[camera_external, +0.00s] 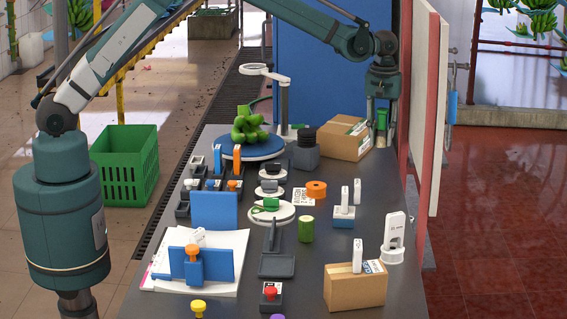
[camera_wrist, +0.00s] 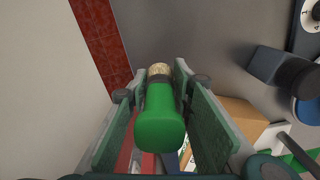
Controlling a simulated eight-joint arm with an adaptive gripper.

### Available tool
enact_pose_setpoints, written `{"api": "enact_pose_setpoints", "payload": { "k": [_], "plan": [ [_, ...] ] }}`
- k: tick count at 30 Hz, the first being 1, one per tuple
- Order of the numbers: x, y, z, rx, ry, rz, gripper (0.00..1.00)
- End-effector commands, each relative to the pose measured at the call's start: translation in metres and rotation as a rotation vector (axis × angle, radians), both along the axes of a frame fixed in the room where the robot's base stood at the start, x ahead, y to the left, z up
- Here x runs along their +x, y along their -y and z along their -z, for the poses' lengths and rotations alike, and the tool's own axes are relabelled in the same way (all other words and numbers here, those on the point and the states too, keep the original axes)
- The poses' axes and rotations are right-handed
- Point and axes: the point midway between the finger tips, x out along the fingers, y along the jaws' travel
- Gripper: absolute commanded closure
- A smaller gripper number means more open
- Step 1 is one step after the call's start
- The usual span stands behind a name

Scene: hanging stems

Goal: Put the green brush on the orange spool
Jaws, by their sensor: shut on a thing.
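The green brush (camera_external: 381,120) is in my gripper (camera_external: 381,138), held in the air at the far right of the table, beside the cardboard box. In the wrist view the brush (camera_wrist: 160,122) sits between the two finger pads of my gripper (camera_wrist: 162,95), its rounded green end towards the camera and its tan end away. The orange spool (camera_external: 316,189) lies on the dark table, nearer the camera and to the left of my gripper, well apart from the brush. The spool cannot be made out in the wrist view.
A cardboard box (camera_external: 344,138) stands left of my gripper, and a white-and-red panel (camera_external: 424,110) rises close on its right. A green cylinder (camera_external: 306,229), a white round stand (camera_external: 268,211) and a blue-and-white stamp (camera_external: 344,215) stand around the spool.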

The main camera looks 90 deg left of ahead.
Motion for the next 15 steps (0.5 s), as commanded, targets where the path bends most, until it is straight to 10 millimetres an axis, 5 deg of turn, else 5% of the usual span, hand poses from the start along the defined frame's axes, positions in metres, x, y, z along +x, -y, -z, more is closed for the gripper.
{"api": "enact_pose_setpoints", "payload": {
  "k": [8,15],
  "plan": [
    [-0.009,0.010,-0.004,0.000,0.000,-0.012,0.89],
    [-0.035,0.038,-0.012,0.000,0.001,-0.048,0.89]
  ]
}}
